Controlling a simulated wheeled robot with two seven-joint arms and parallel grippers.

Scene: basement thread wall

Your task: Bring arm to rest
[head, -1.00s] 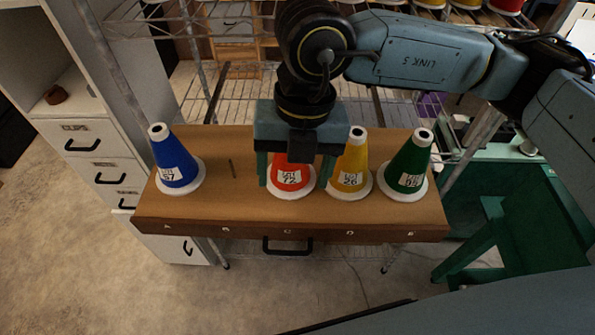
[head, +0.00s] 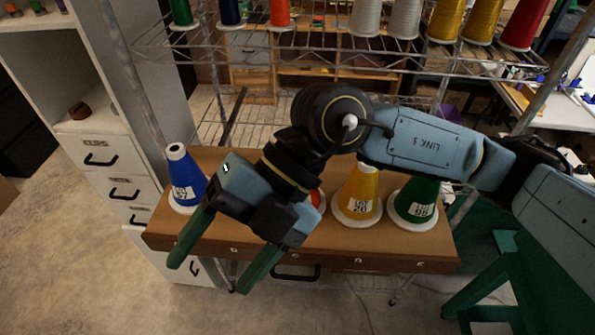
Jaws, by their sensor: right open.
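My right arm comes in from the right. Its gripper (head: 218,265) is open and empty, tilted, with its green fingers pointing down and left over the front left part of the wooden board (head: 400,255). On the board stand a blue cone (head: 187,180), a yellow cone (head: 359,192) and a green cone (head: 416,202). A red-orange cone (head: 318,201) is mostly hidden behind the gripper. All the cones appear upright. My left gripper is not in view.
A wire rack (head: 330,60) behind holds several thread cones on its upper shelf. A white drawer cabinet (head: 110,165) stands at the left. A green stool-like frame (head: 490,270) is at the right. Open floor (head: 80,270) lies at the front left.

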